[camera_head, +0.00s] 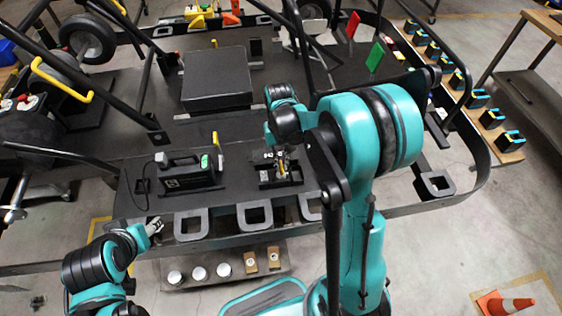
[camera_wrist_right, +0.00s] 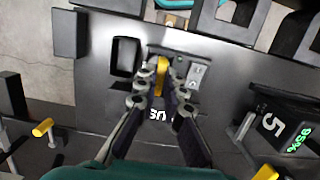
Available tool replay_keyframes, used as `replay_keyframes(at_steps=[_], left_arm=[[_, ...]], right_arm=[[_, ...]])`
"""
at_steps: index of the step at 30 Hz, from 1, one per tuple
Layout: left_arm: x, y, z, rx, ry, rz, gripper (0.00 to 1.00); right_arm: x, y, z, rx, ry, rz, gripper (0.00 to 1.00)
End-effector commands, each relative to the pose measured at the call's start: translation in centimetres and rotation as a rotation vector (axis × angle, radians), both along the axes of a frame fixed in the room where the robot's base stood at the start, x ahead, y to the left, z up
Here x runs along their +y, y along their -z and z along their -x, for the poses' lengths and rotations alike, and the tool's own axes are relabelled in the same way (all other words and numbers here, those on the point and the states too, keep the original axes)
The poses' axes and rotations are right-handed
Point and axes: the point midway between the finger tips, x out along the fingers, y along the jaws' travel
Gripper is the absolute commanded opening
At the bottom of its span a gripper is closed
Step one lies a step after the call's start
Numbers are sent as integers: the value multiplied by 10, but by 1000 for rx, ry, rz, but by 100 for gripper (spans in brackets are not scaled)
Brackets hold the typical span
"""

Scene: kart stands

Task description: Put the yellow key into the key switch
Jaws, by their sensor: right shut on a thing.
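The yellow key (camera_wrist_right: 161,75) is between the fingertips of my right gripper (camera_wrist_right: 158,92), which is shut on it, in the right wrist view. It is held over a dark panel (camera_wrist_right: 100,98), beside a small grey plate (camera_wrist_right: 196,75). The key switch cannot be made out clearly; the key and fingers cover that spot, and I cannot tell whether the key sits in it. In the head view my right gripper (camera_head: 283,165) is over the small black unit (camera_head: 267,182) on the kart. My left gripper (camera_head: 154,228) is at the kart's near edge, away from the key; its jaw state is unclear.
In the wrist view a unit with a green display (camera_wrist_right: 272,125) stands at right. Yellow levers (camera_wrist_right: 42,127) stick up nearby.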

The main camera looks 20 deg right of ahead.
Motion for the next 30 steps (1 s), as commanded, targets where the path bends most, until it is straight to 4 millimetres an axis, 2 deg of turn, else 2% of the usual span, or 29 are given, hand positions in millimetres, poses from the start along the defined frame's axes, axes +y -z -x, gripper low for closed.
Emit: replay_keyframes(at_steps=[25, 26, 27, 28, 30], left_arm=[[0, 19, 0, 0, 0, 0, 53], [0, 19, 0, 0, 0, 0, 53], [0, 18, 0, 0, 0, 0, 53], [0, 18, 0, 0, 0, 0, 53], [0, 18, 0, 0, 0, 0, 53]], right_arm=[[0, 22, 0, 0, 0, 0, 0], [0, 21, 0, 0, 0, 0, 16], [0, 21, 0, 0, 0, 0, 27], [0, 21, 0, 0, 0, 0, 33], [0, 21, 0, 0, 0, 0, 33]])
